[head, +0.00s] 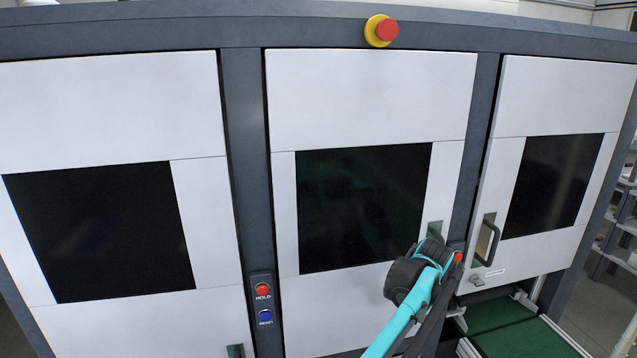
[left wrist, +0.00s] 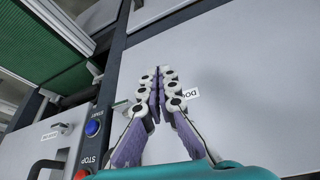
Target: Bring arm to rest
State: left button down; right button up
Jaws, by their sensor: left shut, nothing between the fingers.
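My left gripper (left wrist: 157,72) shows in the left wrist view, with its two purple-sided, white-capped fingers close together and nothing between them. It is in front of a white door panel (left wrist: 235,80) with a partly hidden label. I cannot tell the distance to the panel. In the head view, a teal and dark arm of mine comes up from the bottom, right of the middle, in front of the middle door's lower right corner. Its fingers cannot be made out there. My right gripper cannot be seen.
The grey machine frame carries white doors with dark windows. A red emergency button (head: 387,30) sits on top. The right door has a handle (head: 487,240). A green conveyor (head: 530,338) lies below it. The left wrist view shows a blue START button (left wrist: 92,128).

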pick_arm(q)
jog(key=s+a+t+b, duration=0.1)
jog(key=s+a+b, duration=0.3)
jog(key=a, duration=1.1)
jog(key=s+a+b, duration=0.3)
jog(key=s+a, duration=0.2)
jog(key=a, duration=0.9)
jog(key=s+a+f+t+b, duration=0.1)
jog(key=s+a+f+b, duration=0.4)
jog(key=s+a+f, duration=1)
jog(key=s+f, duration=0.1)
jog(key=s, duration=0.3)
jog(key=shift+a+n+t+b, duration=0.25)
jog(key=shift+n+t+b, duration=0.15)
